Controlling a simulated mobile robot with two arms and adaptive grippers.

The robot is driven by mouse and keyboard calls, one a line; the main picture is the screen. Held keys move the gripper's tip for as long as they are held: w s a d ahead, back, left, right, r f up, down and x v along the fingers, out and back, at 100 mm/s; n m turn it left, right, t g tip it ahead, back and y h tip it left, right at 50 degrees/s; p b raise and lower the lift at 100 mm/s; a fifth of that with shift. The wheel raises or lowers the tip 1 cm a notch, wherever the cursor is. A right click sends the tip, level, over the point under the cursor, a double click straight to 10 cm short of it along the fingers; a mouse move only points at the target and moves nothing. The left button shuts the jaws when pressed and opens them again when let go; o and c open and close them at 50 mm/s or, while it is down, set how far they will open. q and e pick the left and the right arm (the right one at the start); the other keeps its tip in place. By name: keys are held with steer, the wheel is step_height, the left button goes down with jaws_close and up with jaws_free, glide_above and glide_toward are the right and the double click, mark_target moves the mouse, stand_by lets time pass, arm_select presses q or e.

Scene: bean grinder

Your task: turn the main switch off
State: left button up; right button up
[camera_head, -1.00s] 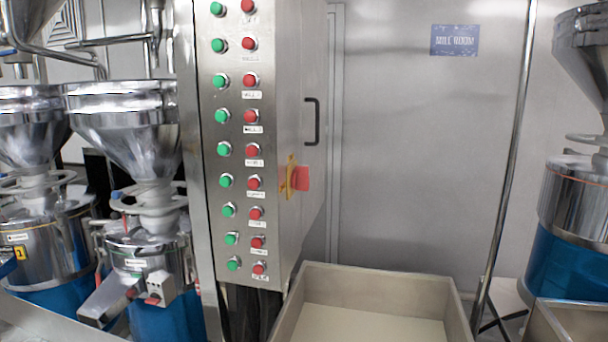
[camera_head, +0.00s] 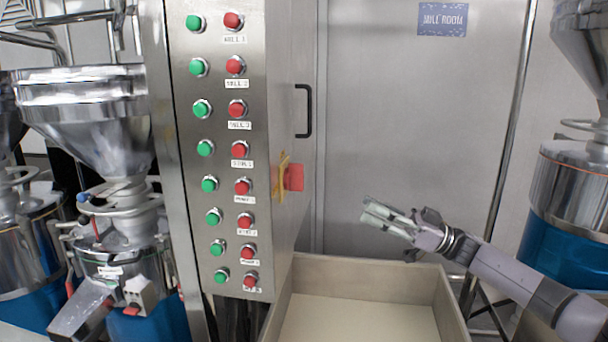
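The main switch (camera_head: 292,178) is a red block with a yellow part (camera_head: 281,176), on the right side face of the steel control cabinet (camera_head: 232,308). The yellow part stands roughly upright. My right gripper (camera_head: 366,211) is to the right of the switch and a little lower in the picture, above the steel bin. It points left and is apart from the switch. Its pale fingers look close together, but I cannot tell whether they are shut. My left gripper is out of view.
The cabinet front carries columns of green (camera_head: 209,184) and red (camera_head: 241,186) buttons. A black handle (camera_head: 306,110) is above the switch. A steel bin (camera_head: 362,267) stands below my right arm. Mills with hoppers stand at left (camera_head: 90,110) and right (camera_head: 570,190).

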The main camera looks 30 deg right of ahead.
mark_target(296, 177)
steer(key=p+x, duration=0.6)
steer(key=x, duration=1)
steer(key=shift+w+a, duration=0.1)
steer(key=shift+c, duration=0.4)
jaws_close()
